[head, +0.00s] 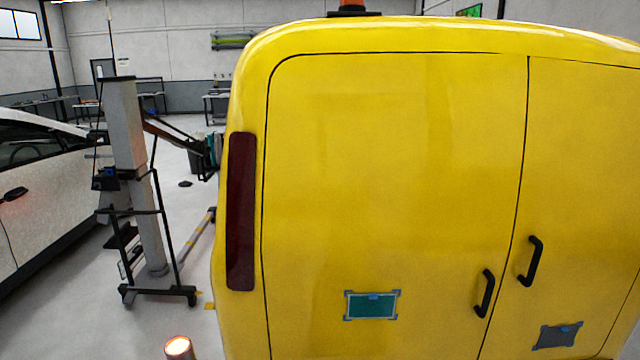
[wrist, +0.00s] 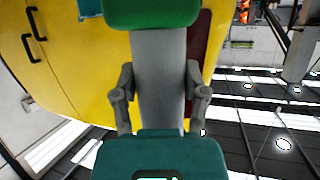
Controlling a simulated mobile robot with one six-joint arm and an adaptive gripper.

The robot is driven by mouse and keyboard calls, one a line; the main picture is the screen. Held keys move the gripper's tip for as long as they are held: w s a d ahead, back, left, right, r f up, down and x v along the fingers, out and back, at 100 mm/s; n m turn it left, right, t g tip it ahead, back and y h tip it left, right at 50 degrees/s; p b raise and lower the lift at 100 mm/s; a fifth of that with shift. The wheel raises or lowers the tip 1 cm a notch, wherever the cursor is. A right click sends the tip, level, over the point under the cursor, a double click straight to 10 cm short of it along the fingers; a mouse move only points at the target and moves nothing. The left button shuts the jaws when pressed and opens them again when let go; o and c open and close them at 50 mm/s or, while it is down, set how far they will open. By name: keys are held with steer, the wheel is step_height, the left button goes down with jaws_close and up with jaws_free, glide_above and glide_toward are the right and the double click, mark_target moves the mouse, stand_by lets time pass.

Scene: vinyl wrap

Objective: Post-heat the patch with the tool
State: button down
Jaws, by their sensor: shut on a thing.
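My gripper (wrist: 160,90) is shut on the tool (wrist: 158,50), with one dark finger on each side of its grey handle. The tool has a green part at the top of the wrist view and a wide teal part with a small lit display at the bottom. In the head view a short cylinder with a glowing end (head: 178,348) shows at the bottom edge; I cannot tell for sure that it belongs to the tool.
The yellow van (head: 400,180) fills the right of the head view, with two black door handles (head: 484,293) standing out. A dark patch (head: 556,337) is on its right door. A grey lift column (head: 127,130) and a white car (head: 40,190) stand left.

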steer(key=c, duration=0.8)
jaws_free()
jaws_close()
steer(key=shift+s+a, duration=0.1)
steer(key=shift+s, duration=0.05)
